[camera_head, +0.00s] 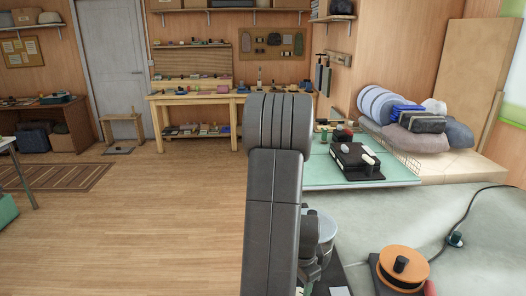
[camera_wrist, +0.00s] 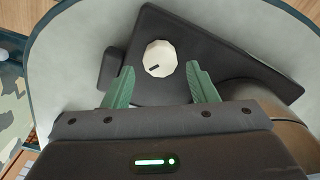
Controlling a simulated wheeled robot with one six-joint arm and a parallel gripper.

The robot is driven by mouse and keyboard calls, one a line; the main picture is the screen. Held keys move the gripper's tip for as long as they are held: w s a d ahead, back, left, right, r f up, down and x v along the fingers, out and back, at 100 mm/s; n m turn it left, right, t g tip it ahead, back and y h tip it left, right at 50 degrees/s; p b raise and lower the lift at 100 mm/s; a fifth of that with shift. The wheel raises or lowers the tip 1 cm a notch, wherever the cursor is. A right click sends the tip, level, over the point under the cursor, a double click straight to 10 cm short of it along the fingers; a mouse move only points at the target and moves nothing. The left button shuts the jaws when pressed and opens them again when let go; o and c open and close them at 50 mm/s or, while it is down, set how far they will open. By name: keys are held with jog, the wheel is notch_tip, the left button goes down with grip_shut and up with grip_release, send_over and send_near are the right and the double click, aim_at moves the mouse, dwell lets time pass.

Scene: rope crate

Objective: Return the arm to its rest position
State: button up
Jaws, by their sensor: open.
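My arm rises through the middle of the head view and hides what is behind it. My gripper (camera_wrist: 160,66) shows in the wrist view as two green fingers held wide apart, open, with nothing between them. Past the fingertips is a dark flat shape with a white faceted knob (camera_wrist: 161,58) on it. I cannot tell the distance between the knob and the fingers. In the head view my gripper is not clearly seen; the arm covers that area.
An orange-topped reel (camera_head: 403,264) stands at the lower right, near a black cable (camera_head: 468,213) on the grey surface. A green mat (camera_head: 330,181) holds a black case (camera_head: 357,160). A workbench (camera_head: 196,97) lines the back wall. The wooden floor (camera_head: 130,230) at left is mostly clear.

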notch_tip(320, 180, down, 4)
jog(key=b, duration=0.2)
jog(key=shift+f+b, duration=0.25)
jog(key=shift+b, duration=0.1)
jog(key=shift+r+n+p, duration=0.2)
jog(key=shift+n+p, duration=0.2)
jog(key=shift+n, duration=0.3)
jog(key=n, duration=0.3)
jog(key=shift+p, duration=0.35)
jog(key=shift+n, duration=0.3)
